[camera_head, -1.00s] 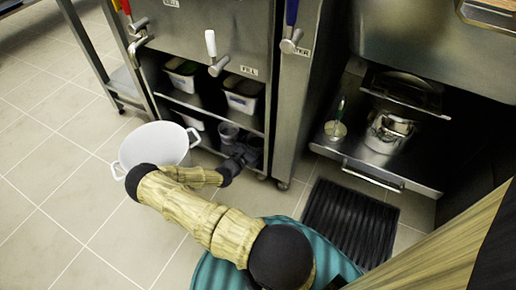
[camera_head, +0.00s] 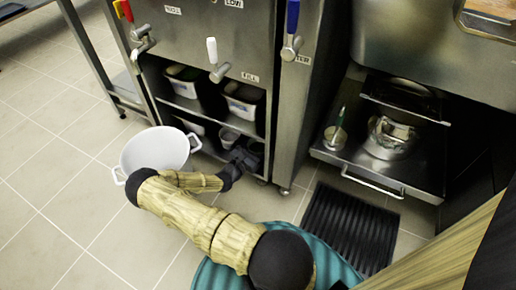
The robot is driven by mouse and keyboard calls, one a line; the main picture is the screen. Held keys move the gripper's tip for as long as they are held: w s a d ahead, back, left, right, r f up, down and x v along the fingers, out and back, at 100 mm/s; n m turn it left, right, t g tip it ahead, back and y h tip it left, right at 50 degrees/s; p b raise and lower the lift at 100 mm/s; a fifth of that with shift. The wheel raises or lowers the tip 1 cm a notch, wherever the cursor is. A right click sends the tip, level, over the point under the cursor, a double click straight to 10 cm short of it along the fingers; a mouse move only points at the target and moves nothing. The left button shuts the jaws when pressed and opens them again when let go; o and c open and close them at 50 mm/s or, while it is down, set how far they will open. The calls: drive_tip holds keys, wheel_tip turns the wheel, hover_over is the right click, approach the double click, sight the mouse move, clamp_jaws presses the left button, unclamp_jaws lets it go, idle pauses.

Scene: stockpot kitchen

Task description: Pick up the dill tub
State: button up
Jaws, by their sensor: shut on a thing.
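My gripper (camera_head: 246,156) is at the right end of the lower shelf (camera_head: 215,146) of the steel unit, low down in shadow. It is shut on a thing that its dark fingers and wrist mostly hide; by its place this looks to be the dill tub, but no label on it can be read. A clear round tub (camera_head: 229,138) stands on the same shelf just left of the gripper.
White tubs (camera_head: 184,86) (camera_head: 241,102) sit on the shelf above, and another white tub (camera_head: 192,126) is below. A large white pot (camera_head: 155,148) stands left of my arm. A pull-out tray (camera_head: 375,170) is at right.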

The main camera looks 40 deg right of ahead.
drive_tip(key=shift+r+p, duration=0.75)
drive_tip(key=shift+r, duration=0.2)
drive_tip(key=shift+r+p, duration=0.9)
drive_tip(key=shift+r, duration=0.05)
drive_tip(key=s+a+p, duration=0.1)
drive_tip(key=a+p, duration=0.2)
drive_tip(key=a, duration=0.6)
drive_tip(key=s+a+p, duration=0.2)
drive_tip(key=a+p, duration=0.1)
drive_tip(key=a, duration=0.5)
drive_tip(key=shift+s+a+f, duration=0.25)
drive_tip(key=shift+a+f, duration=0.05)
drive_tip(key=shift+a, duration=0.05)
